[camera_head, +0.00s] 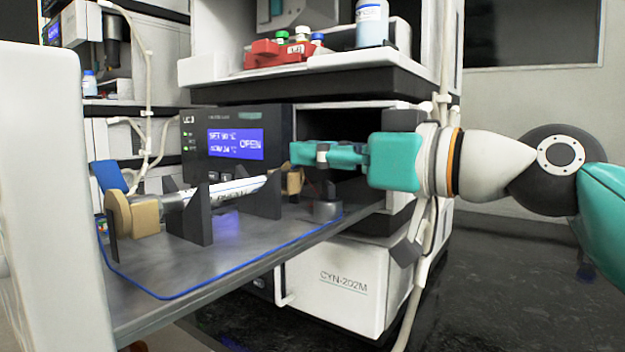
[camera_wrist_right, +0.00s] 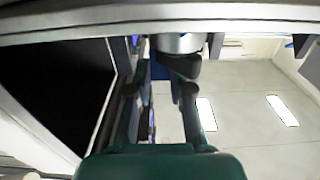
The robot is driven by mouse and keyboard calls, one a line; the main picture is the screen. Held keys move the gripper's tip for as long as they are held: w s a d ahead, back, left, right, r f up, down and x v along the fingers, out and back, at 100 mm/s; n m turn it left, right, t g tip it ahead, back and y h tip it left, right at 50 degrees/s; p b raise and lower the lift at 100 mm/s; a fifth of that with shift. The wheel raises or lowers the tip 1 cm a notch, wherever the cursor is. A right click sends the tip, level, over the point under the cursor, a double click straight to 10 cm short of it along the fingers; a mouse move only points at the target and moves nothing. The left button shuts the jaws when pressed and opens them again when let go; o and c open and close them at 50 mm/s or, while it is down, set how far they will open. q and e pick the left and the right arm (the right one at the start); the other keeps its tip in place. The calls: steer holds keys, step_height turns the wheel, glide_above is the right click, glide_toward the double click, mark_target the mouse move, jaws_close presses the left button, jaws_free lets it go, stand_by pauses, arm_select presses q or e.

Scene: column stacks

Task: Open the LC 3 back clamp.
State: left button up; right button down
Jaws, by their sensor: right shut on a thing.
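The tan back clamp (camera_head: 292,182) is at the column's right end, partly hidden. The tan front clamp (camera_head: 135,214), with a raised blue lever (camera_head: 108,176), is at the left end. My right gripper (camera_head: 308,155) is shut at the back clamp, above a dark post. The wrist view shows blue (camera_wrist_right: 160,72) between its fingers; the held part is mostly hidden. My left gripper is out of view.
The post's grey round base (camera_head: 328,210) stands on the tray (camera_head: 240,252) beneath my right gripper. A shelf above holds a red rack (camera_head: 284,52) and a bottle (camera_head: 372,22). A pale cable hangs beside my right wrist. Open room lies to the right.

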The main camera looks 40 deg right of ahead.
steer(key=shift+f, duration=0.1)
stand_by(0.3)
steer(key=c, duration=1)
jaws_free()
steer(key=shift+s, duration=0.1)
steer(key=shift+c, duration=0.2)
steer(key=v, duration=1.2)
steer(key=shift+f, duration=0.1)
